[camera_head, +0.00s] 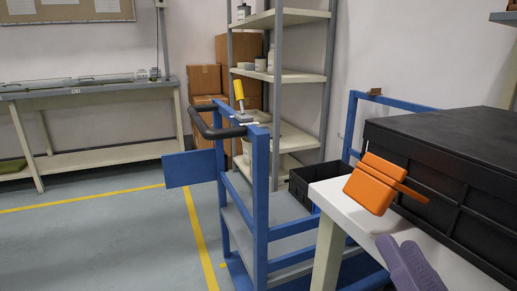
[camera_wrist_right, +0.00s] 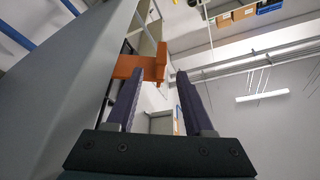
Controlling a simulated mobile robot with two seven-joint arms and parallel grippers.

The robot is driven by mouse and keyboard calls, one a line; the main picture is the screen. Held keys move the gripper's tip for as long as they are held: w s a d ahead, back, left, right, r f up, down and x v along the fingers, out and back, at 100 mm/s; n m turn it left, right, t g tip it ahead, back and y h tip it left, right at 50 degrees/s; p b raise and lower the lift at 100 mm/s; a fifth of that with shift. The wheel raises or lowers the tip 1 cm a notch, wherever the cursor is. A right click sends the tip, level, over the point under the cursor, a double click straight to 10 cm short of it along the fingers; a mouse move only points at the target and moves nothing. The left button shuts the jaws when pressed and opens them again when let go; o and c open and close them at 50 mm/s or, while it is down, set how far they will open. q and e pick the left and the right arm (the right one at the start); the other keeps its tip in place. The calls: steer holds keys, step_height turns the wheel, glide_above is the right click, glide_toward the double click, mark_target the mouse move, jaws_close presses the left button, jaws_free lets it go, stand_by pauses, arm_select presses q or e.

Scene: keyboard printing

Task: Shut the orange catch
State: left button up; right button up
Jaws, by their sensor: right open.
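The orange catch (camera_head: 375,184) is a broad plate with a thin strip, at the near corner of the black case (camera_head: 440,150). The plate sticks out from the case's side, tilted. The purple fingers of my right gripper (camera_head: 398,244) are below and slightly right of the catch in the head view, apart from it. In the right wrist view, my right gripper (camera_wrist_right: 158,76) is open with nothing between its fingers. The orange catch (camera_wrist_right: 140,66) shows there just beyond the left fingertip; I cannot tell whether they touch. My left gripper is not in view.
The case stands on a white table (camera_head: 333,200) at the right. A blue trolley (camera_head: 261,200) with a black handle and a yellow-handled clamp (camera_head: 239,90) stands left of it. A black crate (camera_head: 300,182) sits behind the table corner. Open floor lies at the left.

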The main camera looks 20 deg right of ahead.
mark_target(355, 174)
steer(key=shift+w+r, duration=0.35)
steer(key=shift+w, duration=0.3)
steer(key=x, duration=0.8)
steer(key=shift+c, duration=0.2)
jaws_close()
stand_by(0.6)
